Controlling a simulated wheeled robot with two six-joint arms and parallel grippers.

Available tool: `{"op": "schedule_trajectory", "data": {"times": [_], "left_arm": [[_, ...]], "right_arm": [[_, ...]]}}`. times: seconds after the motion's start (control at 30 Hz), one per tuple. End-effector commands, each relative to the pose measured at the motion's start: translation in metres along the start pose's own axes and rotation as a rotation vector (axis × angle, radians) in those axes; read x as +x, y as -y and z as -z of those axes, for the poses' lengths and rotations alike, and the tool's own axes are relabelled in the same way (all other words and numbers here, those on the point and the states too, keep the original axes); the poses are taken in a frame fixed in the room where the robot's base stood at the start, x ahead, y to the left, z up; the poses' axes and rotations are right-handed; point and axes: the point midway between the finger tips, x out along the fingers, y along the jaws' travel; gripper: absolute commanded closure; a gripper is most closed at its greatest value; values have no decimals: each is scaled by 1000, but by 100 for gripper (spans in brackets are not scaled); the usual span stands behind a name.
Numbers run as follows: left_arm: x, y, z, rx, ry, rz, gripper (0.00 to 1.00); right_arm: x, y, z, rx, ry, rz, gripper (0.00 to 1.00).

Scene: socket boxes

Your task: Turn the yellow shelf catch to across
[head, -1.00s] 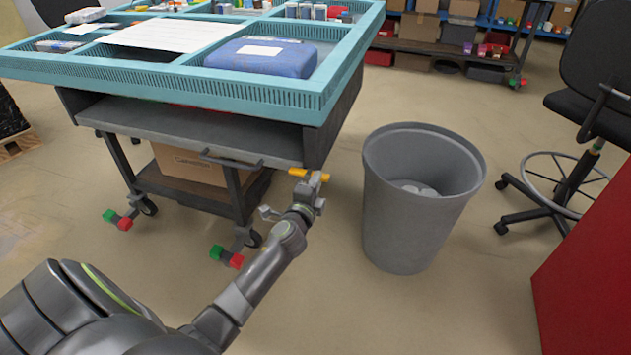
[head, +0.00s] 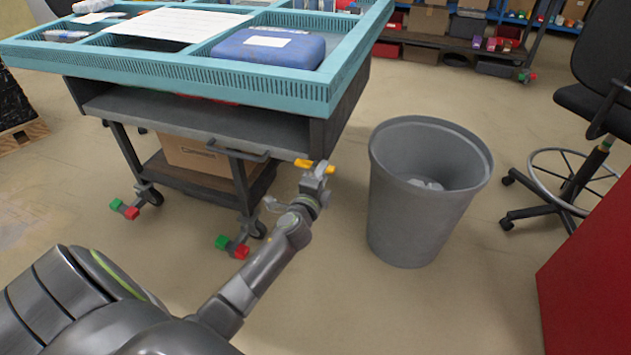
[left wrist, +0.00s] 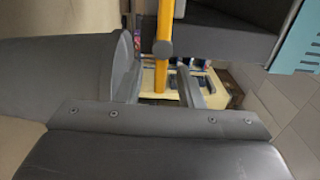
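The yellow shelf catch (head: 301,162) is a short bar at the front right corner of the grey shelf (head: 200,118) under the teal-topped cart. In the head view it lies roughly left to right along the shelf's front edge. My left gripper (head: 318,169) is right at the catch, covering its middle. In the left wrist view the catch (left wrist: 163,22) runs up and down with a round grey pivot on it. The left gripper (left wrist: 160,86) is open, one finger on each side of the bar, with gaps visible. Contact cannot be told. My right gripper is out of view.
A grey bin (head: 425,200) stands close to the right of the catch. A dark handle (head: 236,150) sticks out from the shelf front, left of the catch. A red panel (head: 590,285) is at the far right. The floor in front of the cart is clear.

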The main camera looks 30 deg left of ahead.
Motion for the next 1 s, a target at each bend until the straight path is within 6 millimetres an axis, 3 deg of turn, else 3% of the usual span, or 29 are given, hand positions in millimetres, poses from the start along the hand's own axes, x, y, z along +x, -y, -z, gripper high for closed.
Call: {"op": "schedule_trajectory", "data": {"times": [0.17, 0.7, 1.0], "left_arm": [[-21, -1, 0, -1, 1, -4, 66], [-132, -2, 0, -2, 1, -4, 66], [-168, -1, 0, 0, 0, -2, 66]], "right_arm": [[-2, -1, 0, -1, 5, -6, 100], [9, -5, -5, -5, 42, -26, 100], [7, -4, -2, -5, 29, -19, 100]]}}
